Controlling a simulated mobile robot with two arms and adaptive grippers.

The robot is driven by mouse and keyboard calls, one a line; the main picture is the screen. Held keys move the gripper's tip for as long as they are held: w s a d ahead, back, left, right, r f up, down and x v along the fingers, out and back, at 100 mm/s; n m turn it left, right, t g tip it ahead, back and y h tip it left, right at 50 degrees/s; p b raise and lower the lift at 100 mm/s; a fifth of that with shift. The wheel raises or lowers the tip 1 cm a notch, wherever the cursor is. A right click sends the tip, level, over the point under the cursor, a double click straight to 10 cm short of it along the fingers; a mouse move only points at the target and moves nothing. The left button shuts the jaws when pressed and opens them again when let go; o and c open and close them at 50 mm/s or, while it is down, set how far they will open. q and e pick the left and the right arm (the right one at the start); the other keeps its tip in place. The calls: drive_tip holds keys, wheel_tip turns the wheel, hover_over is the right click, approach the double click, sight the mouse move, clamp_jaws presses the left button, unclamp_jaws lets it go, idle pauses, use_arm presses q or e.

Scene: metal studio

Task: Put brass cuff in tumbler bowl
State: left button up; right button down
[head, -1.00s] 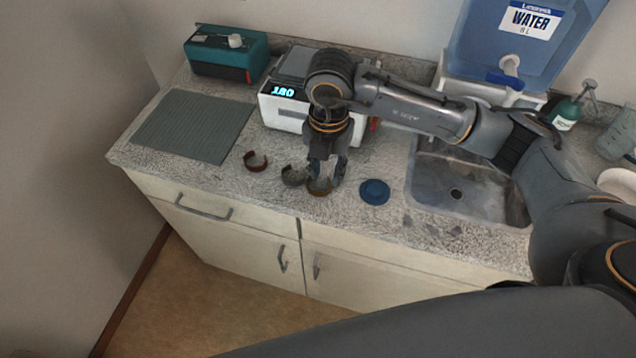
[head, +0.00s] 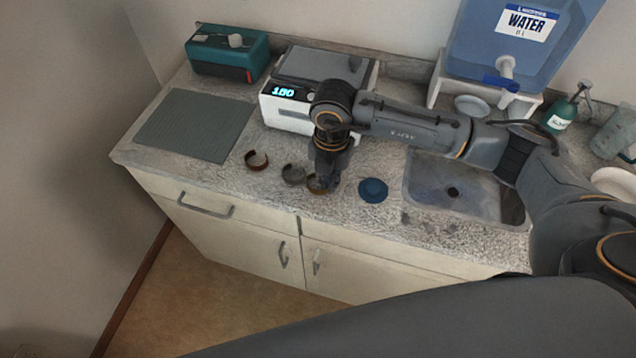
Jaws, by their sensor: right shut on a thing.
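The brass cuff (head: 315,186) is a small open ring at the right end of a row of three cuffs near the counter's front edge. My right gripper (head: 326,184) points down and is shut on it; the fingers hide part of the cuff. I cannot tell if the cuff is off the counter. A small round blue piece (head: 373,190) with a raised middle lies just right of the gripper. I cannot make out for sure which thing is the tumbler bowl. My left gripper is not in view.
A grey cuff (head: 292,175) and a reddish cuff (head: 256,160) lie to the left. A white machine with a lit display (head: 284,92) stands behind. A green mat (head: 195,125), a teal box (head: 226,58), a sink (head: 455,205) and a water tank (head: 505,50) surround the free counter.

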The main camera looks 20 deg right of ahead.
drive_tip(key=shift+r, duration=0.2)
drive_tip(key=shift+r, duration=0.6)
drive_tip(key=s+a+r+b, duration=0.2)
drive_tip(key=s+r, duration=0.4)
drive_tip(key=s, duration=0.1)
drive_tip(key=s+a+r+b, duration=0.2)
drive_tip(key=s+a+r, duration=0.1)
drive_tip(key=s+r, duration=0.3)
drive_tip(key=w+d+f+m, duration=0.2)
drive_tip(key=d+m, duration=0.2)
drive_tip(key=m, duration=1)
drive_tip(key=w+d+f+m, duration=0.3)
drive_tip(key=d+m, duration=0.2)
drive_tip(key=m, duration=0.9)
drive_tip(key=shift+w+f, duration=0.15)
drive_tip(key=shift+f, duration=0.2)
